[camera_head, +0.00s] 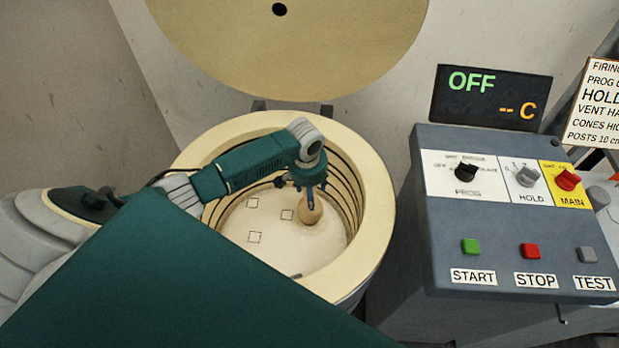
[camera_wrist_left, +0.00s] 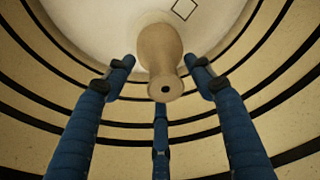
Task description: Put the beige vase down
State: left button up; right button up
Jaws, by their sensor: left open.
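The beige vase (camera_head: 309,216) stands on the pale floor inside the round kiln (camera_head: 377,215), toward the right side of the chamber. My left gripper (camera_head: 309,194) reaches down into the kiln directly above the vase. In the left wrist view the vase (camera_wrist_left: 158,50) shows its narrow neck and small dark mouth toward the camera. The blue fingers of the left gripper (camera_wrist_left: 160,76) are spread around the neck, with visible gaps at both sides. Contact with the third finger, below the mouth, cannot be told. My right gripper is out of view.
Several small outlined squares mark the kiln floor (camera_head: 270,225); the floor left of the vase is free. The ribbed kiln wall surrounds the arm. The round lid (camera_head: 290,50) stands open behind. A control panel (camera_head: 515,215) is at the right, its display reading OFF.

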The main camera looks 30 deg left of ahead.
pick_arm(q)
jog(key=r, duration=0.3)
jog(key=s+r, duration=0.1)
jog(key=r, duration=0.6)
jog(key=shift+s+r, duration=0.15)
jog(key=shift+r, duration=0.05)
